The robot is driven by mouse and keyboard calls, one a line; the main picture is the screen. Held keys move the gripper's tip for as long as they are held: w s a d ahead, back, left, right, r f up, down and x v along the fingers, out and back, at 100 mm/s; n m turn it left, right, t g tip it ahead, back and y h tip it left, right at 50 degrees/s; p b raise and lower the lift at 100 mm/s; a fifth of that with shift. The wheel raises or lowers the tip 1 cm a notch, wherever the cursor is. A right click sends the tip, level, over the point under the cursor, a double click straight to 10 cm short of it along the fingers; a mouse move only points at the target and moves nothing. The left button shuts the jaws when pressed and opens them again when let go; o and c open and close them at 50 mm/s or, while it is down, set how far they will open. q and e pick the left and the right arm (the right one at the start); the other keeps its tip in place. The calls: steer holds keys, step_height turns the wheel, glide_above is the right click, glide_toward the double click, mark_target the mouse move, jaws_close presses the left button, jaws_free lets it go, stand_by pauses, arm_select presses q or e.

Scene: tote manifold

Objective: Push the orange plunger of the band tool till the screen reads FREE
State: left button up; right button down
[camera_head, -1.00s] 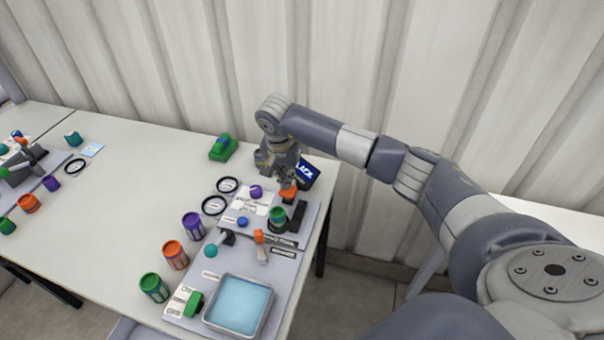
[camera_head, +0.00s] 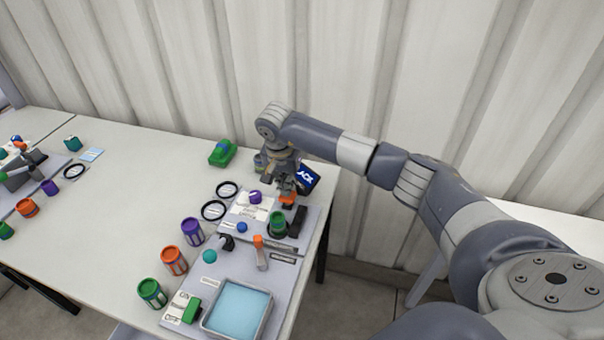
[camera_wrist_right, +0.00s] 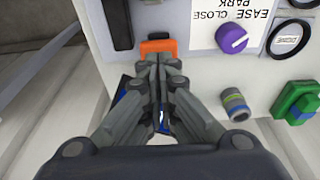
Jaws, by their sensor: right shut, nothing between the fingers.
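The orange plunger (camera_head: 288,200) is at the back right of the grey board, beside a dark upright block. It shows as an orange block in the right wrist view (camera_wrist_right: 158,46). My right gripper (camera_head: 287,189) is shut and empty, fingers pointing down at the plunger. In the right wrist view its closed fingertips (camera_wrist_right: 158,62) are right at the plunger's near edge; I cannot tell whether they press on it. The blue screen (camera_head: 308,178) stands behind the gripper. Its white letters end in "ACK"; the start is hidden by the gripper. My left gripper is not in view.
A blue tray (camera_head: 238,309) and an orange-handled lever (camera_head: 260,250) are nearer. The table's right edge is close. The table's middle left is clear.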

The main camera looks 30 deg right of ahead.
steer(key=shift+f, duration=0.2)
stand_by(0.4)
steer(key=shift+f+b, duration=1.55)
steer(key=shift+f, duration=0.15)
steer(key=shift+r, duration=0.1)
steer(key=shift+r+p, duration=1)
steer(key=shift+r, duration=0.75)
